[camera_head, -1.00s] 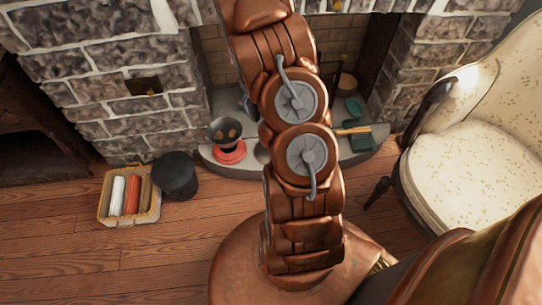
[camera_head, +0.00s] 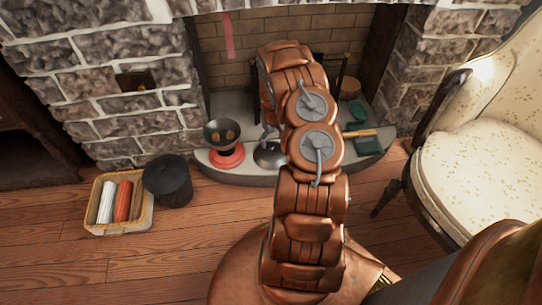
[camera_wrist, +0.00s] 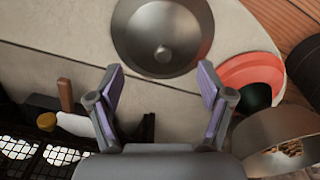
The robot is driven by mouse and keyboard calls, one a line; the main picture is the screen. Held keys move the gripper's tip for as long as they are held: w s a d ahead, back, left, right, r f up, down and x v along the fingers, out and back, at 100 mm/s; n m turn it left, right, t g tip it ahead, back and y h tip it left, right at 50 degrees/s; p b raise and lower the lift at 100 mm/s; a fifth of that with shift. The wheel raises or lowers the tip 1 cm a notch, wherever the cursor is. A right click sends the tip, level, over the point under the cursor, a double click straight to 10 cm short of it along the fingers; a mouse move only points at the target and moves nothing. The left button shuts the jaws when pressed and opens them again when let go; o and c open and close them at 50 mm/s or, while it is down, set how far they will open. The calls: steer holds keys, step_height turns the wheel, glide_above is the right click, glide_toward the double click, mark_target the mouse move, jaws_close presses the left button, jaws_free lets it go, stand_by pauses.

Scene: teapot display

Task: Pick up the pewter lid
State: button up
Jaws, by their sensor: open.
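The pewter lid (camera_wrist: 162,35) is a round grey dome with a small knob, lying knob up on the pale stone hearth. In the wrist view it is at the top centre, just beyond my fingertips. In the head view the lid (camera_head: 268,155) shows beside my arm, which hides part of it. My gripper (camera_wrist: 160,68) is open and empty, its two purple-padded fingers spread on either side below the lid's near edge. I cannot tell its height above the hearth. In the head view my arm mostly hides the gripper.
A black pot (camera_head: 168,180) and a basket (camera_head: 148,213) of rolls stand on the wooden floor. Green items (camera_head: 366,146) lie right of my arm; an armchair (camera_head: 480,150) is far right.

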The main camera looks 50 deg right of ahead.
mark_target(271, 147)
steer(key=f+b, duration=0.1)
steer(key=f, duration=0.2)
steer(key=f+b, duration=0.1)
steer(key=f, duration=0.2)
steer(key=shift+w+a, duration=0.1)
steer(key=shift+w, duration=0.1)
steer(key=shift+c, duration=0.4)
jaws_close()
